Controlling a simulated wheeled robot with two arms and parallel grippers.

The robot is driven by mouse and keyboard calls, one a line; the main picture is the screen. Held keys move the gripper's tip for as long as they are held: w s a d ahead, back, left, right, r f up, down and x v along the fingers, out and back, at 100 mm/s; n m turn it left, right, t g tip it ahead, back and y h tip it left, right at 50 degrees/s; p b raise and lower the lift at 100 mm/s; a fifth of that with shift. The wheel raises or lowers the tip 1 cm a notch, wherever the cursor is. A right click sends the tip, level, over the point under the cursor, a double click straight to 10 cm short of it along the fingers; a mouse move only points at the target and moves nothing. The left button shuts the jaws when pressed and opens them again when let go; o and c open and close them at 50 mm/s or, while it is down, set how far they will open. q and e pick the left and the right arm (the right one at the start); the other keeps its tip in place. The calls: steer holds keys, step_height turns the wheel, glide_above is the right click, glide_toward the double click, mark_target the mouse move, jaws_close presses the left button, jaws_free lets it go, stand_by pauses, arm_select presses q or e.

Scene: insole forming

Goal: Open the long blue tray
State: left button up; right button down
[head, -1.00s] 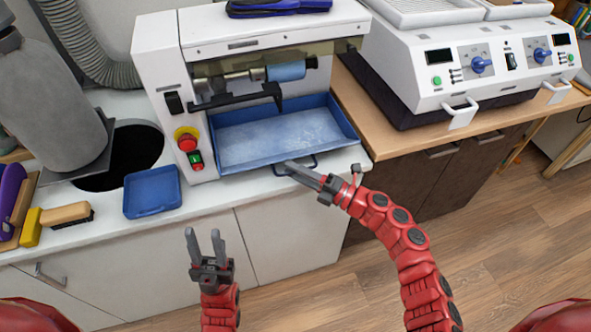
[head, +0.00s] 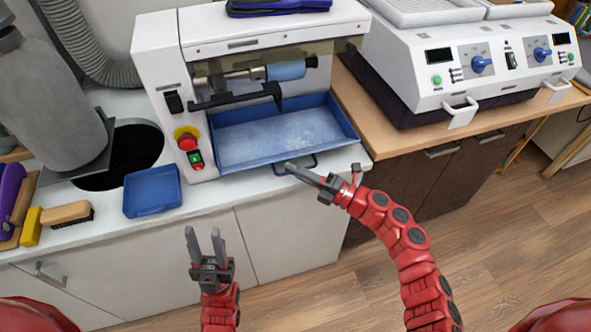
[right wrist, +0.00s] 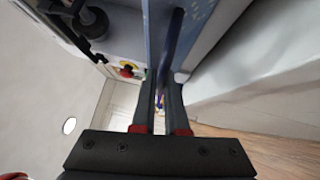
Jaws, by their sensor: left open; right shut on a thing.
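The long blue tray (head: 275,138) sits in the lower opening of the white machine, with pale dust on its floor. A dark handle (head: 306,163) is on its front side. My right gripper (head: 292,167) is shut on the handle; in the right wrist view its fingers (right wrist: 163,95) are close together around a dark bar beside the blue tray wall (right wrist: 158,20). My left gripper (head: 205,243) is open and empty, in front of the white cabinet, below the counter edge.
A small blue tray (head: 152,192) and a brush (head: 66,213) lie on the counter at left. The white machine (head: 160,65) has a red button (head: 187,142) beside the tray. A white device (head: 470,60) stands at right. The space before the cabinets is free.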

steer(key=shift+s, duration=0.1)
stand_by(0.7)
steer(key=s+d, duration=0.4)
steer(key=s, duration=0.8)
steer(key=shift+s, duration=0.2)
steer(key=shift+d, duration=0.1)
steer(key=c, duration=0.9)
jaws_free()
steer(key=shift+c, duration=0.2)
